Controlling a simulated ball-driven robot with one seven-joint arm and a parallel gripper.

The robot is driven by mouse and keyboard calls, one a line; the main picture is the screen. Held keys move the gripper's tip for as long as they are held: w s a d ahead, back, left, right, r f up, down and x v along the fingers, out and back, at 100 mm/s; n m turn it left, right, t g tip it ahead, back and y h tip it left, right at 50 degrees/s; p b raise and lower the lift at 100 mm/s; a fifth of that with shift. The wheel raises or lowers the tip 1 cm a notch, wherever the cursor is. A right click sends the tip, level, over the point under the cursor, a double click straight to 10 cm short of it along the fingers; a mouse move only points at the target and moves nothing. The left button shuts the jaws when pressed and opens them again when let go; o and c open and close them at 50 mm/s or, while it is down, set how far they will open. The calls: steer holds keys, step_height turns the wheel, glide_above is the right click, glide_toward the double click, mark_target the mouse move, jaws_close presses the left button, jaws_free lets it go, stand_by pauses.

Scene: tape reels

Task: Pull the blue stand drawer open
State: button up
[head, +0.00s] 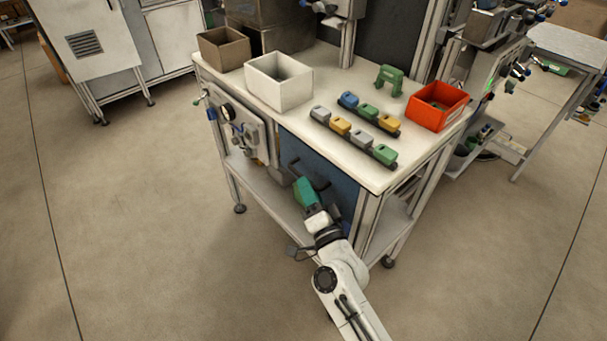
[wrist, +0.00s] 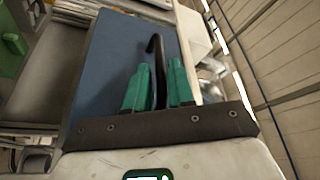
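The blue drawer front (head: 338,183) sits in the stand under the white worktop, roughly flush with the frame; no gap shows. It fills the middle of the wrist view (wrist: 112,55). Its dark bar handle (wrist: 156,47) stands out from the blue face. My gripper (head: 302,186), with green fingers, is at the handle. In the wrist view my gripper (wrist: 158,75) has one finger on each side of the bar, close in against it. The fingertips' exact contact is partly hidden.
The white worktop (head: 320,85) carries a white bin (head: 279,84), a brown bin (head: 223,49), a red bin (head: 437,106) and rows of coloured blocks. A panel with gauges (head: 237,125) is left of the drawer. The floor in front is clear.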

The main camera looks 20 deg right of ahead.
steer(key=shift+x, duration=1.65)
jaws_close()
